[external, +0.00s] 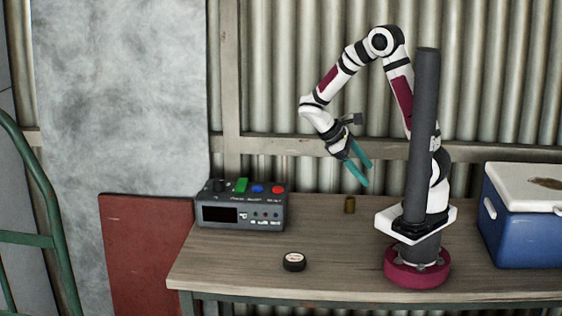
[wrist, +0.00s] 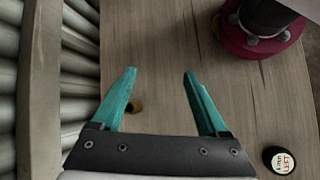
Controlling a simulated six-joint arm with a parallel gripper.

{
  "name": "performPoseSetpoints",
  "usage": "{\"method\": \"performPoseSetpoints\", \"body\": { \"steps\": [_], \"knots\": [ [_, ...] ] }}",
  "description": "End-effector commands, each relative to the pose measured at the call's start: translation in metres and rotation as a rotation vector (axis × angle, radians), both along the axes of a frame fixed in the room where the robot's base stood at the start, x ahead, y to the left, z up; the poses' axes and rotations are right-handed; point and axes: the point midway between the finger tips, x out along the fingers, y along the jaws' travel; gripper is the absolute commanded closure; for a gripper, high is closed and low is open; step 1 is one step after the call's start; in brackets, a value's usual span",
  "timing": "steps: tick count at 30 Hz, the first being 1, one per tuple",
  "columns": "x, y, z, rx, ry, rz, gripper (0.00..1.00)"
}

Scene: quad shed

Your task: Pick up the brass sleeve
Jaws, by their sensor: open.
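The brass sleeve (external: 350,205) is a small brown-gold cylinder standing upright on the wooden table, left of my base in the external view. In the wrist view only part of the sleeve (wrist: 137,106) shows, beside and partly hidden by the left finger. My gripper (external: 367,174) has teal fingers and is above the table, over and slightly right of the sleeve in the external view. It is open and empty in the wrist view (wrist: 158,72), with bare table visible between the fingertips.
A black round puck (external: 294,262) with a white label lies near the front edge. A grey control box (external: 240,207) with coloured buttons stands at the table's left. A blue cooler (external: 525,220) with white lid is at right. Corrugated wall runs behind; the table between is clear.

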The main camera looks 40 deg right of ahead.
Motion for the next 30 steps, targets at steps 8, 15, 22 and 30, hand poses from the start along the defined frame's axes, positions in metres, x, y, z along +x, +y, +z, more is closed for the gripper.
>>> {"method": "performPoseSetpoints", "body": {
  "steps": [8,15,22,30],
  "knots": [
    [0.094,0.001,-0.109,-0.300,0.472,0.707,0.23],
    [0.103,-0.014,-0.133,-0.342,0.536,0.795,0.23],
    [0.101,-0.055,-0.154,-0.339,0.535,0.793,0.23],
    [0.101,-0.065,-0.158,-0.340,0.531,0.795,0.23]
  ]
}}
